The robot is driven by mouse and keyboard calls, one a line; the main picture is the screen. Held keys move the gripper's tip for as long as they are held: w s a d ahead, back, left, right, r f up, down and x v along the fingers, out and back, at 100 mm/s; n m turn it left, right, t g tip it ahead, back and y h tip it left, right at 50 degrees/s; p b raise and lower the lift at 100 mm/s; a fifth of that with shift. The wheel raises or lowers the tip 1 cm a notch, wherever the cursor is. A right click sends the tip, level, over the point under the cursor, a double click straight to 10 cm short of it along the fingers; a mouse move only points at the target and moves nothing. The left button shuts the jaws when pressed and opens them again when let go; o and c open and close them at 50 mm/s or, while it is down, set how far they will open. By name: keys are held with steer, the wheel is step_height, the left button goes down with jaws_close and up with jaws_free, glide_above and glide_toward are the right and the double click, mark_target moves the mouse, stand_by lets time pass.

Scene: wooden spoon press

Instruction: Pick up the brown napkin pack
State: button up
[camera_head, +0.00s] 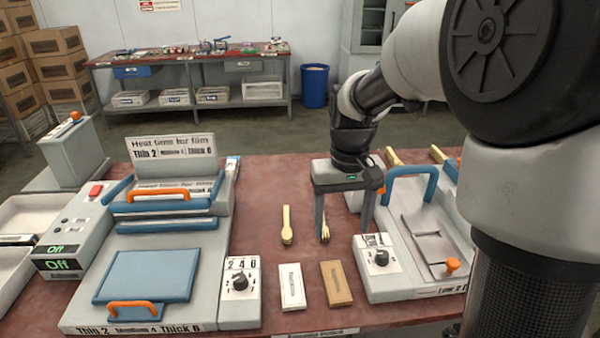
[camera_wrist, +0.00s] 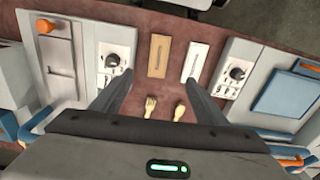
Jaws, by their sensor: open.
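The brown napkin pack (camera_head: 336,284) lies flat near the table's front edge, right of a white napkin pack (camera_head: 292,286). In the wrist view the brown pack (camera_wrist: 159,56) is left of the white pack (camera_wrist: 196,61). My gripper (camera_head: 346,230) is open and empty, pointing down over the table behind the packs. In the wrist view its two fingers (camera_wrist: 159,90) are spread wide, with the brown pack beyond them, apart from both. Nothing hides the brown pack.
A wooden spoon (camera_head: 287,226) and a wooden fork (camera_head: 325,228) lie behind the packs. Dial boxes stand at left (camera_head: 240,284) and right (camera_head: 378,262) of the packs. A large heat press (camera_head: 150,270) fills the left side; another machine (camera_head: 425,240) is at right.

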steer(key=b, duration=0.3)
glide_above(335, 279)
steer(key=f, duration=1.3)
steer(key=shift+s+a+f, duration=0.1)
steer(key=shift+s+f, duration=0.3)
steer(key=f, duration=0.3)
steer(key=f+b, duration=0.1)
steer(key=f, duration=0.1)
steer(key=shift+w+f, duration=0.1)
steer(key=shift+w, duration=0.25)
steer(key=c, duration=1.1)
steer(key=shift+c, duration=0.2)
